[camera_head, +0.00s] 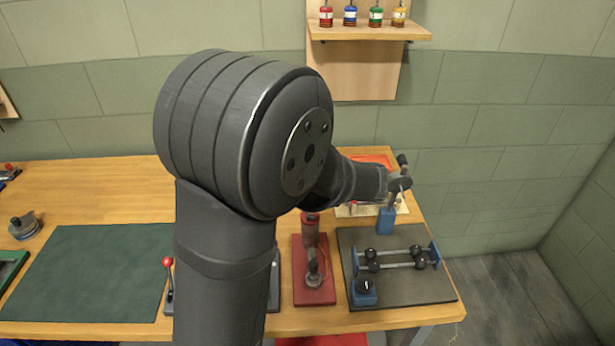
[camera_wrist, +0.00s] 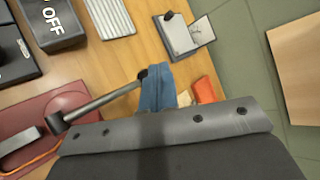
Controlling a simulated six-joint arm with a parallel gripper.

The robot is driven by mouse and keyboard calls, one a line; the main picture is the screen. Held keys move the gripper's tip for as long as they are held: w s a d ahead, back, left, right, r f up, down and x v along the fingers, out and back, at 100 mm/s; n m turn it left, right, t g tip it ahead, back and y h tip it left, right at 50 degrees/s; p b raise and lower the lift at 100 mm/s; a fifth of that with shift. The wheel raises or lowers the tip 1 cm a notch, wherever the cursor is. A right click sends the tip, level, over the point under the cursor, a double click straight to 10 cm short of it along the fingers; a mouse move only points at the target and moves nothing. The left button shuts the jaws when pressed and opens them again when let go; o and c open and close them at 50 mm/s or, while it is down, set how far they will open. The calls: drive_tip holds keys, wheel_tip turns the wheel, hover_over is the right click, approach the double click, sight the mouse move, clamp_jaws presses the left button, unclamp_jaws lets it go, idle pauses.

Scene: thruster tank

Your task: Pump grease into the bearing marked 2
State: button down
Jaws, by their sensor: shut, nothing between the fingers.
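My gripper (camera_head: 387,221) is shut and empty, its blue fingers pointing down behind the bearing rig. The fingers also show in the wrist view (camera_wrist: 158,92). The bearing rig (camera_head: 395,262) stands on a dark mat: rods between blue end plates carry several black round parts. I can read no mark 2 on them. A red base (camera_head: 300,285) left of the mat carries a red and dark pump-like unit (camera_head: 312,250). In the wrist view a dark rod (camera_wrist: 100,103) rises from the red base (camera_wrist: 30,112) area; its black tip appears beside my fingers. Contact cannot be told.
A blue block with a black knob (camera_head: 364,291) sits at the mat's front left. An orange-red item (camera_head: 372,160) lies behind my gripper. A black OFF box (camera_wrist: 50,22) and clipboard-like plate (camera_wrist: 182,38) show in the wrist view. The green mat (camera_head: 90,272) is clear.

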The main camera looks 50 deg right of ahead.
drive_tip(key=shift+w+f, duration=0.1)
drive_tip(key=shift+f, duration=0.45)
idle(0.4)
idle(0.5)
drive_tip(key=shift+s+a+r, duration=0.15)
drive_tip(key=shift+r, duration=0.75)
drive_tip(key=shift+s+a+r, duration=0.15)
drive_tip(key=shift+s+r, duration=0.05)
drive_tip(key=shift+r, duration=0.75)
drive_tip(key=shift+s+a+r, duration=0.15)
drive_tip(key=shift+r, duration=0.75)
drive_tip(key=shift+s+a+r, duration=0.15)
drive_tip(key=shift+r, duration=0.65)
drive_tip(key=shift+s+a+r, duration=0.15)
drive_tip(key=shift+r, duration=0.7)
drive_tip(key=shift+s+a+r, duration=0.15)
drive_tip(key=shift+r, duration=0.65)
drive_tip(key=shift+f, duration=0.1)
drive_tip(key=shift+s+a+r, duration=0.2)
drive_tip(key=shift+r, duration=0.75)
drive_tip(key=shift+s+a+r, duration=0.15)
drive_tip(key=shift+r, duration=0.75)
